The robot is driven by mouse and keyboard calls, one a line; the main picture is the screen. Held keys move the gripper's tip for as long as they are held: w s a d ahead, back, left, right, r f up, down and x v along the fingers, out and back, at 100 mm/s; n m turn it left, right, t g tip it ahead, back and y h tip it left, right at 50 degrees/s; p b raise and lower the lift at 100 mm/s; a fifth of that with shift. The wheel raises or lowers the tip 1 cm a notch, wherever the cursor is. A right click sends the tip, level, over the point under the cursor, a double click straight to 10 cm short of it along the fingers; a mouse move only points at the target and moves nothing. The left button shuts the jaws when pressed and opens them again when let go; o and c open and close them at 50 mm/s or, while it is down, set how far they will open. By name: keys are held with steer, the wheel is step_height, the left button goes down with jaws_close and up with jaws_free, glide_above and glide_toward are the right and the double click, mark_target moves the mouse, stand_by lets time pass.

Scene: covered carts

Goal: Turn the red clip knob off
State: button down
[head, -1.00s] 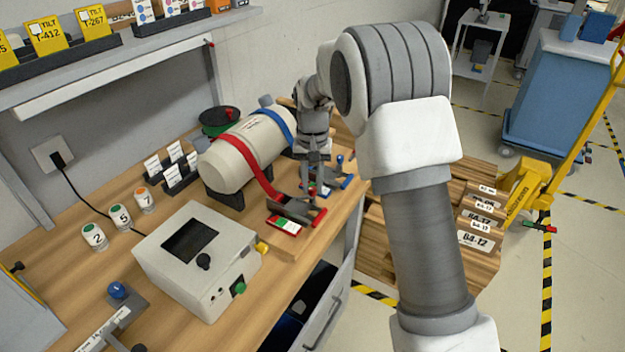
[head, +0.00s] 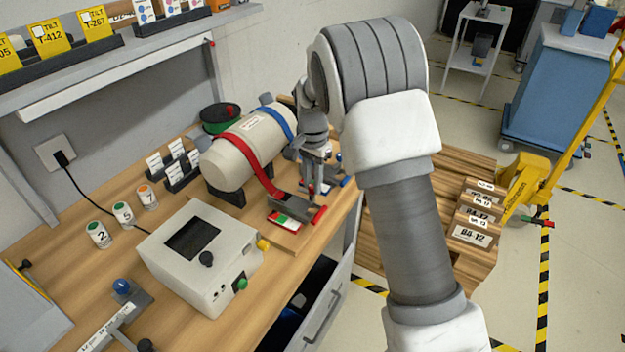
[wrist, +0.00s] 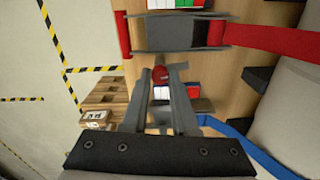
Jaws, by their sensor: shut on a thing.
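The red clip knob (wrist: 160,74) is a small red round knob beside the grey clip body (wrist: 185,33) of the red strap (wrist: 265,38). In the wrist view my gripper (wrist: 160,80) has its two fingers on either side of the knob, shut on it. In the head view my gripper (head: 325,188) reaches down beside the red strap's clip (head: 300,206), at the right edge of the bench. The knob is hidden by the fingers there, so its turn angle cannot be told. The red strap (head: 262,174) goes around a cream cylinder (head: 238,160).
A blue strap (head: 278,122) also circles the cylinder, close to my wrist. A red, green and white card (head: 284,221) lies in front of the clip. A control box (head: 180,275) stands at front left. An open drawer (head: 325,300) juts out below the bench edge.

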stand_by(0.4)
steer(key=c, duration=0.7)
jaws_free()
steer(key=shift+r, duration=0.1)
step_height(320, 180, up, 17)
steer(key=p, duration=0.1)
steer(key=shift+r, duration=0.15)
